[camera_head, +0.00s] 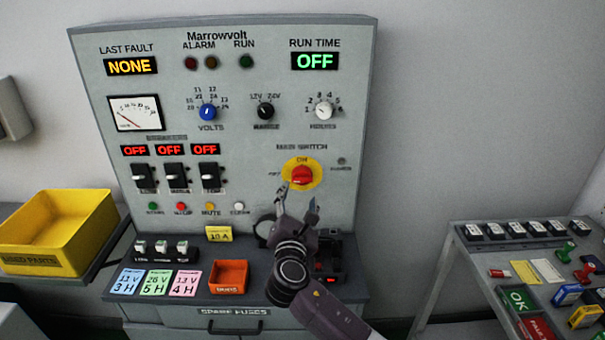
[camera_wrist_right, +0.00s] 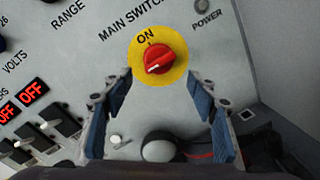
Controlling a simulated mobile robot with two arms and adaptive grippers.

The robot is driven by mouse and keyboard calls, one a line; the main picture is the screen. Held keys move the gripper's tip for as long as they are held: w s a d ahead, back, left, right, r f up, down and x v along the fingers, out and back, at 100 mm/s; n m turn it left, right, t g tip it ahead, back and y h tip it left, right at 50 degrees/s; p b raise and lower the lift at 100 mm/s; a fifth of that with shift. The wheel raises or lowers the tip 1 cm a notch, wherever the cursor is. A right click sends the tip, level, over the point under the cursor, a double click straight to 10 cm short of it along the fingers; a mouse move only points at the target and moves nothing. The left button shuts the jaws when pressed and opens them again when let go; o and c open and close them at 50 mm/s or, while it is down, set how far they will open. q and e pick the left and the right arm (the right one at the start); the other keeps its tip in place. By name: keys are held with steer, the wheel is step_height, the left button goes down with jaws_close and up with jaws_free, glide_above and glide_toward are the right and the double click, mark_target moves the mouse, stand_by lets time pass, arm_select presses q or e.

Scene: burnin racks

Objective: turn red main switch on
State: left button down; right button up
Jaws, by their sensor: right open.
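The red main switch (camera_head: 302,176) is a round knob on a yellow disc on the grey panel, with ON printed above it and a small OFF label to its left. It also shows in the right wrist view (camera_wrist_right: 160,58), where its white mark points to the lower left, away from ON. My right gripper (camera_head: 297,205) is open and empty just below the knob in the head view. In the wrist view its two blue-padded fingers (camera_wrist_right: 163,98) stand apart, with the knob beyond their tips. My left gripper is not in view.
The RUN TIME display (camera_head: 315,61) reads OFF. The power lamp (camera_head: 341,161) right of the switch looks grey. Dials and black toggle switches (camera_head: 177,177) sit to the left. Below is a ledge with cards and an orange tray (camera_head: 229,277). A yellow bin (camera_head: 55,262) stands at left.

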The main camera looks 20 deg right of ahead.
mark_target(301, 182)
steer(key=x, duration=0.2)
steer(key=p+x, duration=0.1)
steer(key=x, duration=0.1)
steer(key=shift+w+d+r, duration=0.1)
steer(key=shift+w+r, duration=0.05)
steer(key=shift+r, duration=0.25)
steer(key=shift+f+x, duration=0.25)
steer(key=shift+x, duration=0.85)
steer(key=shift+w+d, duration=0.1)
steer(key=shift+w, duration=0.2)
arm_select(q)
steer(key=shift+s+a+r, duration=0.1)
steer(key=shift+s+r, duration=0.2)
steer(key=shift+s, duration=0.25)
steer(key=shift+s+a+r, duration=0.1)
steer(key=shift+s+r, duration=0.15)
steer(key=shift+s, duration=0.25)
arm_select(e)
steer(key=c, duration=1.1)
steer(key=shift+c, duration=0.2)
